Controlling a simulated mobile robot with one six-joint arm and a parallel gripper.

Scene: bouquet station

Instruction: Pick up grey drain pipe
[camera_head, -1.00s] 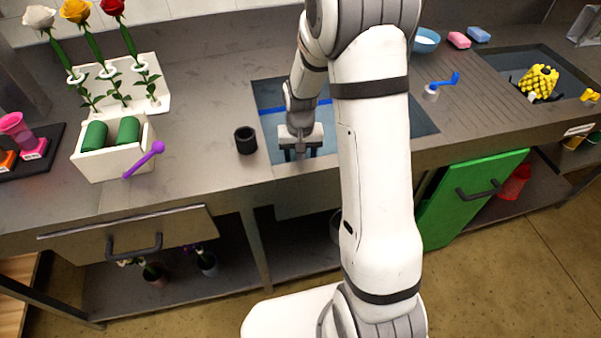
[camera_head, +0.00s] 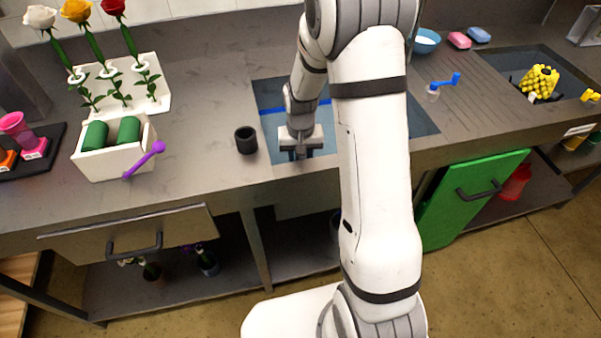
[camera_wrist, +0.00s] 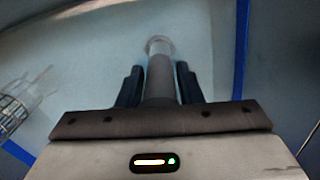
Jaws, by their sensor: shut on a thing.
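The grey drain pipe (camera_wrist: 160,78) stands between my gripper's fingers in the wrist view, its paler round end pointing away from the gripper. My gripper (camera_wrist: 159,68) is shut on it, with one dark finger on each side. In the head view my gripper (camera_head: 300,154) is low over the front of the blue-lined basin (camera_head: 266,92). The pipe cannot be made out there.
A black cup (camera_head: 246,140) stands on the counter just left of the basin. A wire basket (camera_wrist: 18,105) lies at the left in the wrist view. A white box (camera_head: 110,158) with green cylinders and a purple tool (camera_head: 145,159) are further left.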

